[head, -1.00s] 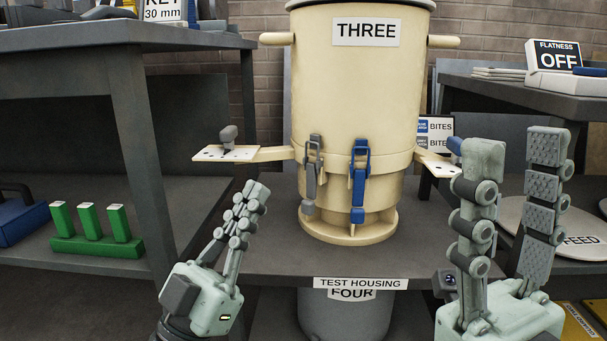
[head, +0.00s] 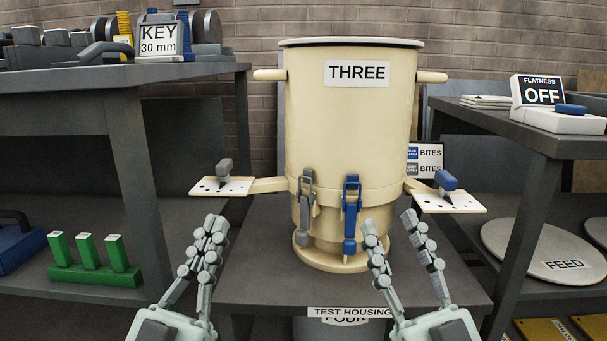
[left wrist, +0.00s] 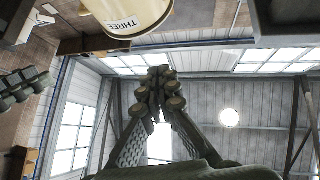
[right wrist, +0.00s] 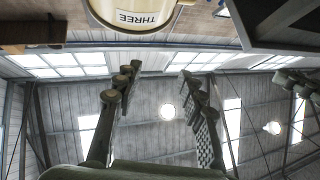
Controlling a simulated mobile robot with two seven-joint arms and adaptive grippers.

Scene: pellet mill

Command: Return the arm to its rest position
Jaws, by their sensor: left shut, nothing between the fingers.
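My left gripper (head: 214,228) is in the lower left of the head view, in front of the table's front edge. Its fingers point up and meet at the tips, with nothing between them; the left wrist view (left wrist: 160,75) shows the same. My right gripper (head: 388,222) is in the lower right of the head view, fingers pointing up and spread apart. The right wrist view (right wrist: 158,80) shows its gap empty. Both grippers are apart from the cream housing (head: 350,120) labelled THREE, which stands upright behind them.
The housing carries a grey latch (head: 306,205), a blue latch (head: 351,205) and two side plates (head: 222,186) with small levers. It stands on a dark table (head: 255,280). Grey shelving flanks both sides, with a green rack (head: 95,272) on the left and a FEED disc (head: 545,250) on the right.

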